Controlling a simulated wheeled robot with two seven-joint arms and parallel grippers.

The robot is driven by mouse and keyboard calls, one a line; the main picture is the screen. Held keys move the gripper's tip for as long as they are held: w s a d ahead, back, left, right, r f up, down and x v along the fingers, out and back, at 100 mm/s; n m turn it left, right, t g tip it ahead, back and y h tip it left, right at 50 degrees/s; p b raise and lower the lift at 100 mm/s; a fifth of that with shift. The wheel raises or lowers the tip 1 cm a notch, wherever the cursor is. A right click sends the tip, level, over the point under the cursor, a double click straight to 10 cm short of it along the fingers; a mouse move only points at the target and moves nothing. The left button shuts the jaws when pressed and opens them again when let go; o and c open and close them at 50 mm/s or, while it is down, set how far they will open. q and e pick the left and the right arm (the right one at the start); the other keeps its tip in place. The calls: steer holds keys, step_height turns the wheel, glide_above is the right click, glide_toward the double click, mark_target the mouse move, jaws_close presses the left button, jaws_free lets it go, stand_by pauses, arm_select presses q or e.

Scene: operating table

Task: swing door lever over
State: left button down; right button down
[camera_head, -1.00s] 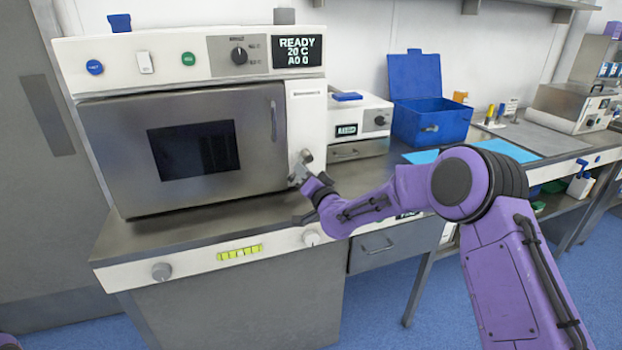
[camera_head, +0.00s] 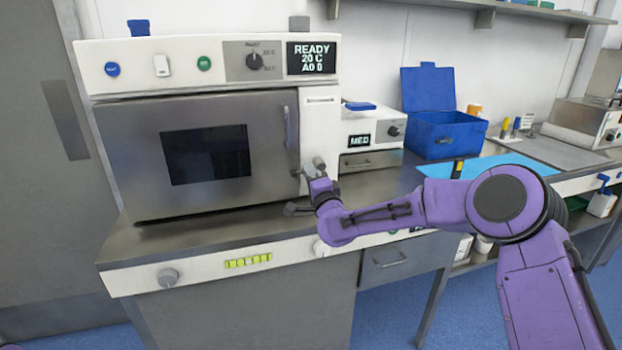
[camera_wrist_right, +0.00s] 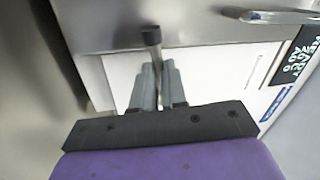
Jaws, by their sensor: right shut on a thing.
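The door lever (camera_head: 319,163) is a short grey metal rod at the lower right of the steel oven-like door (camera_head: 130,150), on the white front panel. In the right wrist view the lever (camera_wrist_right: 151,36) shows as a rod with a dark rounded end, rising from between my fingers. My right gripper (camera_head: 309,173) is at the lever, and its two grey fingers (camera_wrist_right: 158,72) are closed around it. The lever's base is hidden behind the fingers. My left gripper is not in view; only a purple sliver shows at the bottom left corner.
A door handle (camera_head: 288,127) stands upright above the lever. A small white unit (camera_head: 368,130) and an open blue box (camera_head: 445,136) stand to the right. The steel counter (camera_head: 190,235) in front of the door is clear.

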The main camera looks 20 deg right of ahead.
stand_by(0.4)
steer(key=c, duration=1.2)
jaws_free()
steer(key=shift+o, duration=0.2)
steer(key=s+f+b, duration=0.2)
steer(key=s, duration=0.8)
steer(key=shift+s+a, duration=0.15)
steer(key=shift+s, duration=0.05)
